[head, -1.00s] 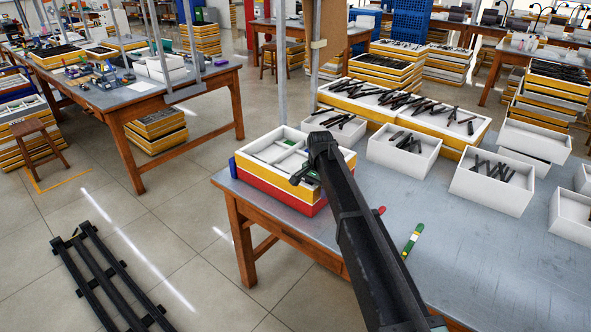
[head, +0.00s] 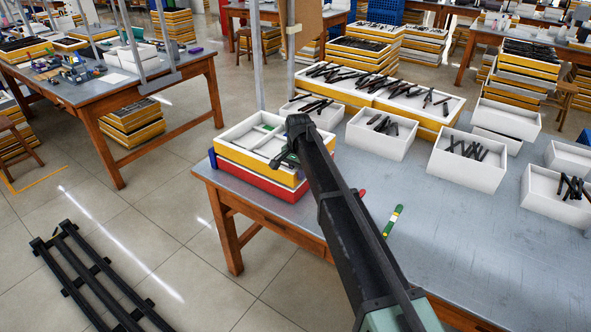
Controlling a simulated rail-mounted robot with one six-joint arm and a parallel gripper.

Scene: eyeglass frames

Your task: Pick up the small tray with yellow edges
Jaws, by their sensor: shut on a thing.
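The small tray with yellow edges (head: 256,170) is at the left corner of the near table in the head view. It has a white rim, a divided white inside and a yellow outer band. It is above a red-sided tray (head: 262,184); I cannot tell if there is a gap between them. My gripper (head: 284,161) is at the tray's near right side, shut on it. The jaws are small and dark here, and my arm hides part of the tray's right side.
White bins of dark eyeglass frames (head: 380,141) stand right of the tray, with larger yellow-edged trays (head: 435,121) behind. A green marker (head: 393,221) lies on the grey tabletop (head: 450,235). A metal post (head: 257,60) rises behind the tray.

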